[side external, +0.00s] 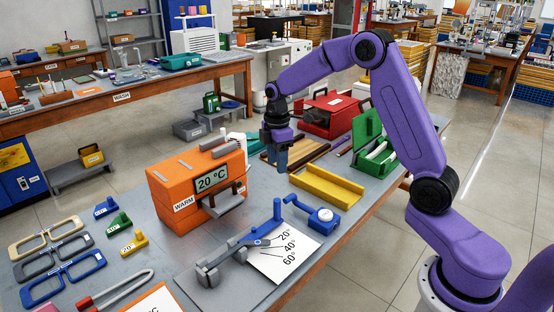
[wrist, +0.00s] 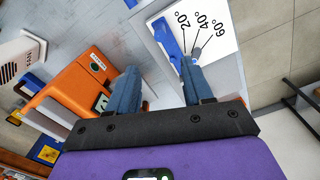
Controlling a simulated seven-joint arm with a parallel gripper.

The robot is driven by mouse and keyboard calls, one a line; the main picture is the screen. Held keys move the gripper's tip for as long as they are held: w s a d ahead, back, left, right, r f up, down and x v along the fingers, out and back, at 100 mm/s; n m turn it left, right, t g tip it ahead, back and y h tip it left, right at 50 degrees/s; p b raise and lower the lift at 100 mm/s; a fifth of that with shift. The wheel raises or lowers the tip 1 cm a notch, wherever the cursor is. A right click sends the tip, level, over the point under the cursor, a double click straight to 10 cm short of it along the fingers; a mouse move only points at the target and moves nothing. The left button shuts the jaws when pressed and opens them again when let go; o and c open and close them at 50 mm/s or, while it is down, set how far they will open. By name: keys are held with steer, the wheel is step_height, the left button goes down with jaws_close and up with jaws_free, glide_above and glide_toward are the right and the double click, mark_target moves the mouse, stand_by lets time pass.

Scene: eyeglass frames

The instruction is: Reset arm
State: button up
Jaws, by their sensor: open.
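My gripper (side external: 276,151) hangs above the grey workbench, behind and to the right of the orange warmer box. In the wrist view its two blue fingers (wrist: 158,92) are spread apart with nothing between them. The eyeglass frames lie at the front left of the bench: a beige pair (side external: 45,238), a grey pair (side external: 54,257) and a blue pair (side external: 63,278). They look separate from the gripper and are not seen in the wrist view. The orange warmer (side external: 178,185) reads 20 °C and also shows in the wrist view (wrist: 75,82).
A bending jig with blue lever (side external: 277,212) stands by an angle card (side external: 285,262). A yellow tray (side external: 327,186), green case (side external: 375,158) and red box (side external: 328,114) lie to the right. Small 40°, 40° and 20° blocks, including a green one (side external: 119,225), stand near the frames.

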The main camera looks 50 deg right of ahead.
steer(key=shift+a, duration=0.1)
steer(key=s+a+r, duration=0.2)
steer(key=s+a, duration=0.4)
steer(key=s, duration=0.3)
steer(key=s+a+r, duration=0.3)
steer(key=s+a, duration=0.3)
steer(key=s, duration=0.3)
steer(key=s+d+m, duration=0.1)
steer(key=s+d, duration=0.1)
steer(key=s, duration=1.6)
steer(key=shift+s+f, duration=0.15)
steer(key=shift+f, duration=0.15)
